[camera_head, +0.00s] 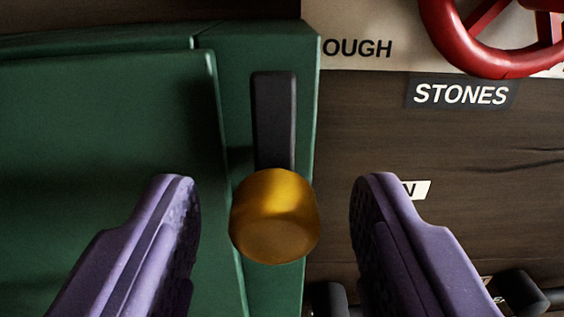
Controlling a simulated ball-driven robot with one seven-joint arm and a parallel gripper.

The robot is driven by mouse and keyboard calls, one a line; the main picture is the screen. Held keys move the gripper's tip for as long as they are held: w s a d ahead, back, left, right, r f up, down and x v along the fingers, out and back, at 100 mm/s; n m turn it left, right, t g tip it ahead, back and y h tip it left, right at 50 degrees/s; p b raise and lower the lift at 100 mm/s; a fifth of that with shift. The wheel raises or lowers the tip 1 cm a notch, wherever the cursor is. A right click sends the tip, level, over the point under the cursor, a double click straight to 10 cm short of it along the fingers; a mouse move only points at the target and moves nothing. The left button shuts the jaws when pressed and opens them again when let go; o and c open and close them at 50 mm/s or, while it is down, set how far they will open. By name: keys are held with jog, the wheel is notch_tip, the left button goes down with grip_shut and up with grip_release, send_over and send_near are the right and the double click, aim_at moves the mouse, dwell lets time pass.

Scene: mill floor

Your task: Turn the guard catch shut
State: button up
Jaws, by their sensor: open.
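The guard catch has a dark bar (273,118) standing upright in the picture on a green panel edge. A yellow knob (275,216) sits at the bar's lower end. My gripper (273,190) is open, with one purple finger on each side of the knob. Gaps show between the knob and both fingers in this view; I cannot tell the depth between them. The green guard (110,170) fills the left side, and its edge runs beside the catch.
A red handwheel (505,67) is at the upper right, above a "STONES" label (461,94). A label ending in "OUGH" (357,48) is at the top. Dark knobs (520,288) show at the lower right, near the right finger. Brown wood lies behind.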

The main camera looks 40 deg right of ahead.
jog(key=shift+w+d, duration=0.15)
jog(key=shift+w, duration=0.05)
grip_shut()
jog(key=shift+n, duration=0.3)
jog(key=n, duration=0.3)
jog(key=shift+n+p, duration=0.3)
jog(key=shift+n, duration=0.1)
jog(key=n+p, duration=0.1)
jog(key=n, duration=0.3)
jog(key=shift+n, duration=0.3)
jog(key=n, duration=0.4)
jog(key=shift+a+p, duration=0.2)
jog(key=shift+p, duration=0.15)
jog(key=n, duration=0.4)
jog(key=shift+f+n, duration=0.15)
jog(key=shift+n, duration=0.45)
